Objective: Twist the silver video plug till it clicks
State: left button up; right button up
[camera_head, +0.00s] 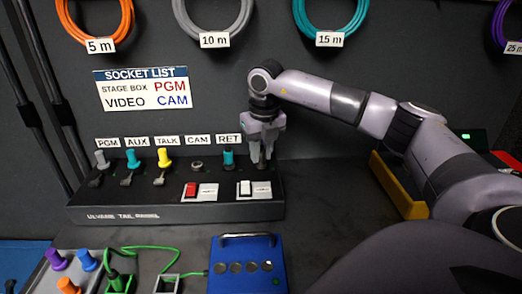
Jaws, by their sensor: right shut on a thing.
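The long dark panel (150,212) has a row of labelled positions. A grey plug (100,159) stands under PGM, and a low, dark metallic round piece (197,165) is under CAM. I cannot tell which, if either, is the silver video plug. My right gripper (263,163) points down over the panel's right end, right of the RET position. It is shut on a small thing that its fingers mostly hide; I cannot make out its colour. My left gripper is not in view.
Teal (132,159), yellow (164,158) and another teal plug (228,157) stand close by. A red switch (191,190) and a white switch (245,188) are in front. A blue box (246,281) and green cable (140,250) lie nearer. The socket list (143,88) hangs behind.

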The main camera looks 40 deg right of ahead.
jog(key=shift+m+p, duration=0.35)
jog(key=shift+m, duration=0.45)
jog(key=shift+m+p, duration=0.3)
jog(key=shift+m, duration=0.6)
jog(key=shift+m+p, duration=0.3)
jog(key=shift+m, duration=0.3)
jog(key=shift+m+g+h+p, duration=0.3)
jog(key=shift+m+h+p, duration=0.1)
jog(key=shift+m, duration=0.7)
jog(key=shift+m+p, duration=0.6)
jog(key=shift+m, duration=1.1)
